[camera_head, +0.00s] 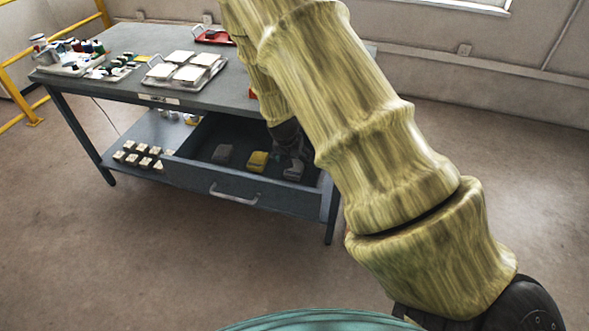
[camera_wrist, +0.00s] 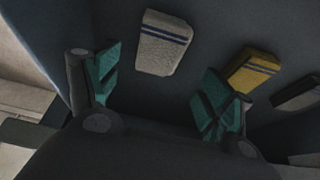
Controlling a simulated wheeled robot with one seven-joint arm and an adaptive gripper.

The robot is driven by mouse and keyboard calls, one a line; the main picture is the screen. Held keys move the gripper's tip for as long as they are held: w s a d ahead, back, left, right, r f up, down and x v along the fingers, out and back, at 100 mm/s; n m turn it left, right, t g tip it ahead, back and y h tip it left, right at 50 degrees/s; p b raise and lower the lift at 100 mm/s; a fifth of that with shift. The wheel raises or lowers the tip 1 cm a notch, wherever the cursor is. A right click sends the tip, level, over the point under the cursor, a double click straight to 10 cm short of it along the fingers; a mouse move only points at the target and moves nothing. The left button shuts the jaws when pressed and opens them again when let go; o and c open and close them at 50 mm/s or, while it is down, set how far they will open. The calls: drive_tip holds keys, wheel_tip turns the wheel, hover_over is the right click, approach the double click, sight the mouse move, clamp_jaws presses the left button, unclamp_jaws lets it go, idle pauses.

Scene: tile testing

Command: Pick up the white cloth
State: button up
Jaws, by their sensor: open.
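The white cloth, a folded block with dark blue stripes near one end, lies in the open drawer. In the wrist view the white cloth (camera_wrist: 161,48) is ahead of and between my fingertips, apart from them. In the head view the white cloth (camera_head: 293,172) is at the drawer's right, partly hidden by my gripper (camera_head: 290,150). In the wrist view my gripper (camera_wrist: 160,82) is open, with teal finger pads spread and nothing between them.
A yellow cloth (camera_head: 257,161) and a dark grey cloth (camera_head: 223,154) lie left of the white one. The drawer front (camera_head: 205,187) and side walls surround them. The table (camera_head: 125,92) above holds trays and bottles; several small blocks sit on the lower shelf (camera_head: 110,137).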

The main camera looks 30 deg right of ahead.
sight(295, 167)
drive_tip(key=shift+s+p+x, duration=0.2)
drive_tip(key=shift+p+x, duration=0.45)
drive_tip(key=shift+x, duration=1.9)
drive_tip(key=shift+f, duration=0.25)
drive_tip(key=c, duration=1.1)
drive_tip(key=shift+o, duration=0.2)
drive_tip(key=shift+s, duration=0.1)
drive_tip(key=shift+a+r, duration=0.1)
drive_tip(key=shift+r, duration=0.05)
drive_tip(key=shift+r, duration=0.45)
wheel_tip(295, 167, up, 9)
drive_tip(key=b, duration=0.1)
drive_tip(key=shift+r+b, duration=0.15)
drive_tip(key=shift+b, duration=0.25)
